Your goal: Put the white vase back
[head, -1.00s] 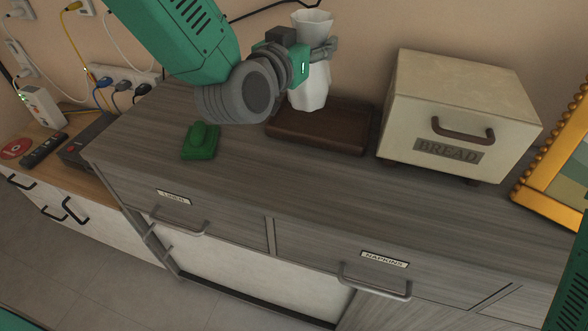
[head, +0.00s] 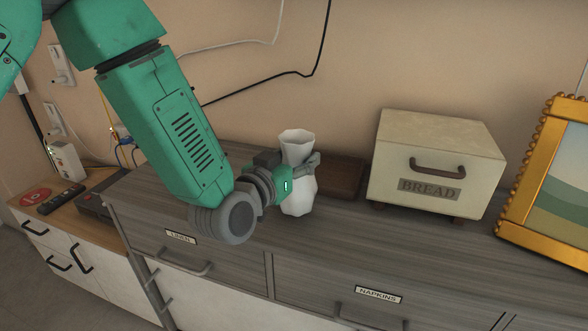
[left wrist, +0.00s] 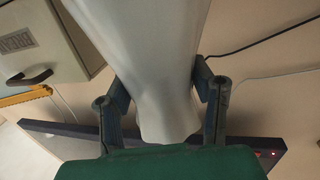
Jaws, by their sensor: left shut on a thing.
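The white vase (head: 298,193) is upright in the head view, with a flared, faceted rim. My left gripper (head: 300,166) is shut around its narrow neck. In the left wrist view the vase (left wrist: 145,50) fills the middle, between the two fingers of the left gripper (left wrist: 160,92). The vase overlaps the left part of a dark brown wooden tray (head: 338,178) on the grey sideboard (head: 420,235). I cannot tell whether its base touches the sideboard or hangs just above it. My right gripper is not in view.
A cream bread box (head: 437,155) stands right of the tray, and a gold picture frame (head: 508,222) stands at the far right. A lower cabinet at left holds a remote (head: 61,199) and a white device (head: 66,161). Cables hang on the wall.

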